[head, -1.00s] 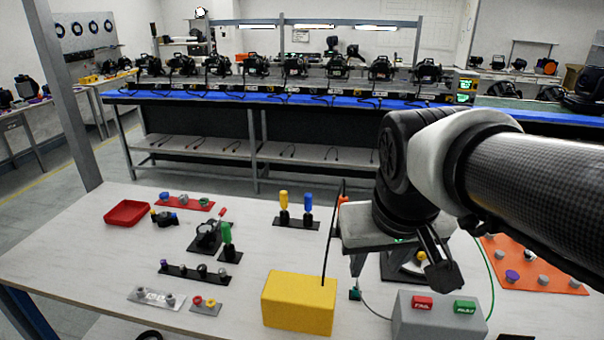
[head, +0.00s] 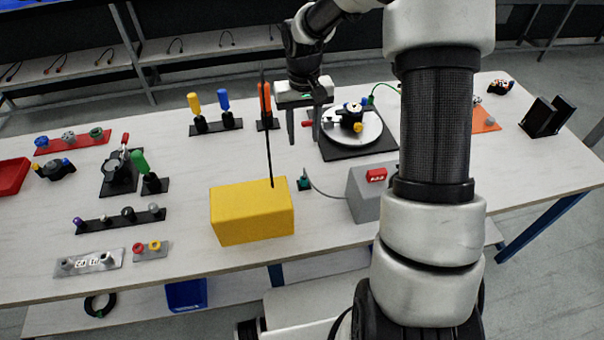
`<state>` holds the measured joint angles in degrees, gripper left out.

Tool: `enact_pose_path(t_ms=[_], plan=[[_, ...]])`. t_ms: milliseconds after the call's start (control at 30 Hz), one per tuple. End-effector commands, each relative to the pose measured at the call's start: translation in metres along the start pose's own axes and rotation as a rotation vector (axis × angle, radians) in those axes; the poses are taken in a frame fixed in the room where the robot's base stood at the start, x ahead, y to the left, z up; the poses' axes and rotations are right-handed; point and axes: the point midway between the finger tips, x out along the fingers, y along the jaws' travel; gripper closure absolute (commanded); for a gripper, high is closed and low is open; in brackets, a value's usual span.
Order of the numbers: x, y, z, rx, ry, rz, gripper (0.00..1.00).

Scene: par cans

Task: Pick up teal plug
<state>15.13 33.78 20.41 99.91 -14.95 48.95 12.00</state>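A small teal plug (head: 304,182) is low on the table in the head view, between the yellow block and the grey box. A thin grey cable runs from it toward the grey box. My gripper (head: 305,138) points down beyond the plug, farther from the camera, with its two fingers apart. I see no plug between the fingers; a small red part shows in the gap, and I cannot tell how far behind it is.
A yellow block (head: 252,212) with a thin upright black rod stands left of the plug. A grey box (head: 366,190) with a red button is at right, partly hidden by my arm. A round white plate (head: 370,137) on a black base and an orange-handled tool (head: 265,98) are near my gripper.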

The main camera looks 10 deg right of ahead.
Motion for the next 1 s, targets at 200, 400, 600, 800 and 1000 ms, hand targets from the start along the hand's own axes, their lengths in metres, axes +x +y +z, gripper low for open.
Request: enact_pose_path(t_ms=[200,400,600,800,1000], plan=[[0.044,-0.001,0.001,-0.001,-0.006,-0.002,0.61],[0.087,-0.001,0.001,0.000,-0.005,-0.002,0.61],[0.113,0.000,0.000,0.000,-0.001,-0.001,0.61],[0.126,0.000,0.000,0.000,-0.002,-0.001,0.61],[0.157,0.002,0.000,0.000,-0.003,-0.002,0.61]])
